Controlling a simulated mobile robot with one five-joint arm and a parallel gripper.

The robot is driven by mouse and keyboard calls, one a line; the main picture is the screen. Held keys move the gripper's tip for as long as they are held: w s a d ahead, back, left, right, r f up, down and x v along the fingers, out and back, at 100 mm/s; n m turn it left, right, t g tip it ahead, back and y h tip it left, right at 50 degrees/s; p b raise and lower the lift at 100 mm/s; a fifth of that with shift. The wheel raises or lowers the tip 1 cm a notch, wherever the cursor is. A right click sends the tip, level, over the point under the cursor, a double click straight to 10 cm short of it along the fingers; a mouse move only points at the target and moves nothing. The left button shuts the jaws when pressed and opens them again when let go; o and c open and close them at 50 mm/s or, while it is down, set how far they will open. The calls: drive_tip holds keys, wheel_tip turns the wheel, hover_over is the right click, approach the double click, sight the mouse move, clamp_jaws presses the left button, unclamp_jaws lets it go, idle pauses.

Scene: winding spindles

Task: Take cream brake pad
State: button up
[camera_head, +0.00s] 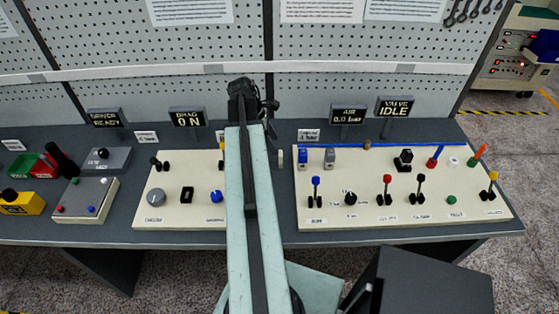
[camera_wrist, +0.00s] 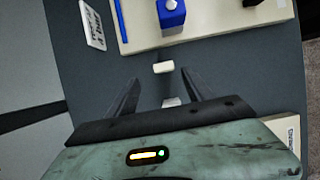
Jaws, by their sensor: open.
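A small cream block, which looks like the cream brake pad (camera_wrist: 163,67), lies on the dark grey bench in the wrist view, just ahead of the fingertips. In the head view the cream pad (camera_head: 280,158) shows right of my arm, beside the right-hand panel. My gripper (camera_wrist: 160,78) is open, its two dark fingers apart on either side of the line to the pad. Nothing is held. A second pale piece (camera_wrist: 171,103) shows between the fingers, partly hidden by the gripper body. In the head view my arm hides most of the gripper.
The left cream panel (camera_head: 180,212) is partly behind my arm. Small display signs (camera_head: 348,114) stand at the back before a pegboard wall (camera_head: 170,50).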

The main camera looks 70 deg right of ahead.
sight(280, 153)
drive_tip(key=b+x, duration=0.4)
drive_tip(key=x, duration=0.1)
drive_tip(key=b+x, duration=0.2)
drive_tip(key=shift+s+a+f, duration=0.2)
drive_tip(key=shift+s+a, duration=0.05)
drive_tip(key=shift+a, duration=0.1)
drive_tip(key=shift+r, duration=0.2)
clamp_jaws()
